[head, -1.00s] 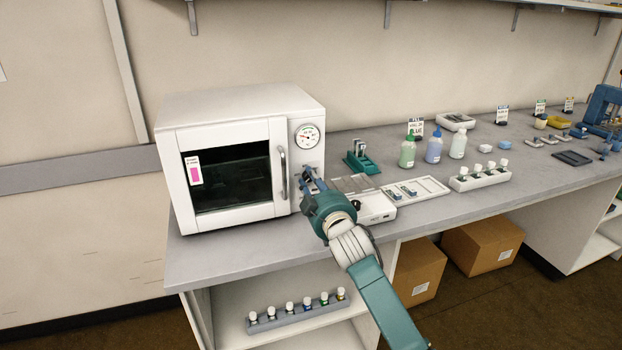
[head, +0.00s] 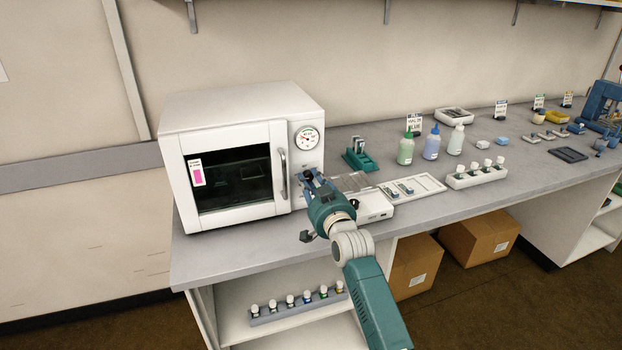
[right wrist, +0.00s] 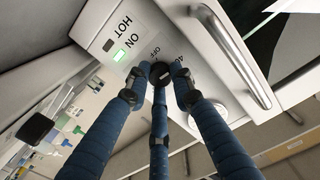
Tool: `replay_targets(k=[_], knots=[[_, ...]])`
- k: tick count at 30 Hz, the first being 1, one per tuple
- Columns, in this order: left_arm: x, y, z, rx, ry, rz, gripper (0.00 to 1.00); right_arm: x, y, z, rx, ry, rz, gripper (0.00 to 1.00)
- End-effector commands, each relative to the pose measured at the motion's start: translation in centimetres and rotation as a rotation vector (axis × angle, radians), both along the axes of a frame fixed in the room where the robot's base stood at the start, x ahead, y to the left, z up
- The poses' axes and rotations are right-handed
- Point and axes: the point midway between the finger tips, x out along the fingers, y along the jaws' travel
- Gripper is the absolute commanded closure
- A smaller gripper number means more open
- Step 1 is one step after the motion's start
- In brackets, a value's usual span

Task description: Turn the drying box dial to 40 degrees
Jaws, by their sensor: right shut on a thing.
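The drying box (head: 240,155) is a white cabinet with a dark window, standing on the left part of the bench. A round gauge (head: 306,138) is at the upper right of its front. My right gripper (head: 313,180) is at the lower right of that front and hides the dial in the head view. In the right wrist view its blue fingers (right wrist: 159,82) are shut around the small dark dial (right wrist: 160,71). Labels OFF and 40 show beside the dial, but its pointer is hidden. My left gripper is not in view.
The door handle (head: 283,174) is just left of my right gripper. A green light (right wrist: 119,55) shows beside the ON label. A white device (head: 374,208), a slide tray (head: 425,186) and a teal holder (head: 360,160) stand right of the box.

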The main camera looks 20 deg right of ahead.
Motion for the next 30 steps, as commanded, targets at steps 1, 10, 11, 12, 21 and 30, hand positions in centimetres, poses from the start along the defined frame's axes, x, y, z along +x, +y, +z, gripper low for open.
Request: replay_targets(k=[1,10,11,12,21,30], knots=[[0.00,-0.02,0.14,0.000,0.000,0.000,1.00,-0.08,0.11,-0.62,0.017,0.013,0.001,1.00],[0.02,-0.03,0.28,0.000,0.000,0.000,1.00,-0.08,0.10,-0.76,0.056,0.016,0.002,1.00],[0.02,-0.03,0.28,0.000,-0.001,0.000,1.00,-0.08,0.10,-0.77,0.056,0.016,0.002,1.00],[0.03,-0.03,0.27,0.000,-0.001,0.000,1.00,-0.08,0.11,-0.78,0.057,0.017,0.002,1.00],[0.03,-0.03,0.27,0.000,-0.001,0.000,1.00,-0.10,0.13,-0.82,0.056,0.018,0.002,0.67],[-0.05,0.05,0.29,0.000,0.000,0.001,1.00,-0.05,0.06,-0.36,0.055,0.009,0.001,0.58]])
